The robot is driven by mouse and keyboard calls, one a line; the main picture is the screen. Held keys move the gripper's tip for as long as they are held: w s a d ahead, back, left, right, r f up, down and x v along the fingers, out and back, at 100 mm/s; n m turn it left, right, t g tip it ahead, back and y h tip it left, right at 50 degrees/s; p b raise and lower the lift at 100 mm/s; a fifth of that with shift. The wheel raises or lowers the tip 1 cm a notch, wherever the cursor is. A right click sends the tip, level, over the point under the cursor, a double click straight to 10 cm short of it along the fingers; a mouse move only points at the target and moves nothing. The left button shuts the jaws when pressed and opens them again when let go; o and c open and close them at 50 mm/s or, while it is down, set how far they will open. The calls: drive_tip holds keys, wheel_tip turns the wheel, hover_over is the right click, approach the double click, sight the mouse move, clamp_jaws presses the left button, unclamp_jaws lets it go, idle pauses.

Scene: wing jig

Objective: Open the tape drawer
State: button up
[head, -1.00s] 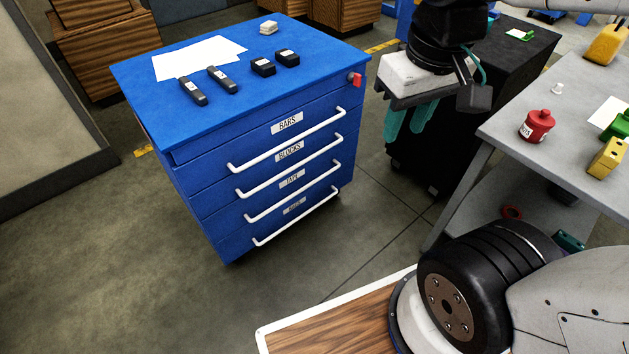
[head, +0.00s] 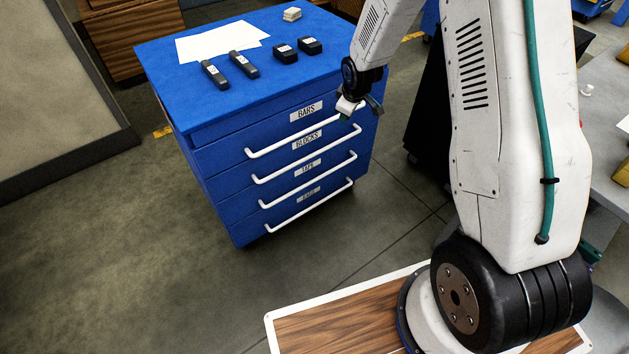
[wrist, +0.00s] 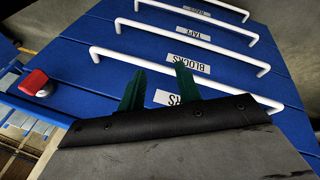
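The blue cabinet (head: 215,200) has a stack of shut drawers with white bar handles. The TAPE label (head: 308,168) is on the third drawer down, with its handle (head: 309,180) just below it. In the wrist view, upside down, the TAPE label (wrist: 193,33) lies beyond the BLOCKS label (wrist: 188,63). My gripper (head: 345,108) is near the upper right of the drawer fronts, above the TAPE handle. In the wrist view its green fingers (wrist: 160,78) are apart with nothing between them, over the top drawer's front near the partly covered BARS label (wrist: 168,98).
White sheets (head: 222,43) and several black pieces (head: 243,65) lie on the cabinet top. A red part (wrist: 33,83) is at the cabinet's corner. A grey table (head: 605,95) stands at the right. The floor (head: 130,240) left of the cabinet is clear.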

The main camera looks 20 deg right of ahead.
wheel_tip(320, 180, down, 16)
drive_tip(key=w+n, duration=0.2)
drive_tip(key=n+t+y, duration=0.5)
drive_tip(key=n+t, duration=0.5)
drive_tip(key=n, duration=0.1)
approach(315, 179)
drive_tip(key=w+f, duration=0.2)
drive_tip(key=w, duration=0.1)
drive_tip(key=x, duration=0.7)
drive_tip(key=shift+a+r, duration=0.2)
drive_tip(key=shift+a, duration=0.2)
clamp_jaws()
